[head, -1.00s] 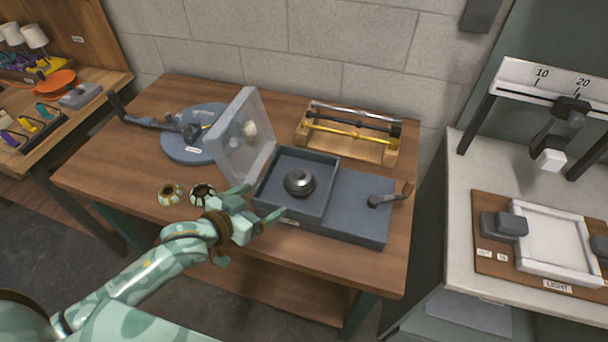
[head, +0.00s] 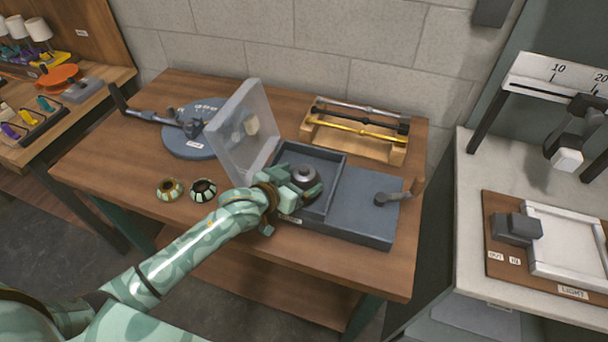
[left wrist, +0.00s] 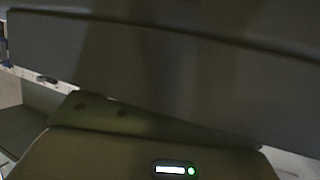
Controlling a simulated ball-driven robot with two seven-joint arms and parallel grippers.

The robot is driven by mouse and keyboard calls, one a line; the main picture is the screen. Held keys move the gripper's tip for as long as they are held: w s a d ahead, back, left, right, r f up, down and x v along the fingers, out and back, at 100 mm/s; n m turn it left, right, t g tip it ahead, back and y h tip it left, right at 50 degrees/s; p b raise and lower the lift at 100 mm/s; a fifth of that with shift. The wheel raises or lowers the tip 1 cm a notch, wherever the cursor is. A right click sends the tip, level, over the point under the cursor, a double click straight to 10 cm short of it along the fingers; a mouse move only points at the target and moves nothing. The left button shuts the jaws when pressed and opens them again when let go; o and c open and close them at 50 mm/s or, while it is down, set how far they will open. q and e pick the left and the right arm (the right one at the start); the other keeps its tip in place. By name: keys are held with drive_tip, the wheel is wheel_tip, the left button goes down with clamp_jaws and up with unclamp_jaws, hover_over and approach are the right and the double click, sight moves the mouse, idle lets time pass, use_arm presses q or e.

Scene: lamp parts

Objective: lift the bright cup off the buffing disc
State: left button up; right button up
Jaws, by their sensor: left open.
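The bright cup (head: 303,175), a round grey metal piece with a shiny top, sits in the square well of the dark grey box (head: 345,166). The buffing disc under it cannot be made out. My left gripper (head: 300,186) is open, low at the near side of the well. Its fingers are beside the cup and cover its near lower part; whether they touch it cannot be told. The left wrist view shows mostly a dark surface close up, and no cup. My right gripper is not in view.
A clear lid (head: 241,135) stands open on the box's left. Two small patterned cups (head: 203,190) stand left of the box. A rack of rods (head: 355,130) is behind, and a round blue-grey plate (head: 190,143) lies far left.

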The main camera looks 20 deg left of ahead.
use_arm(q)
drive_tip(key=c, duration=1.2)
drive_tip(key=shift+r, duration=0.1)
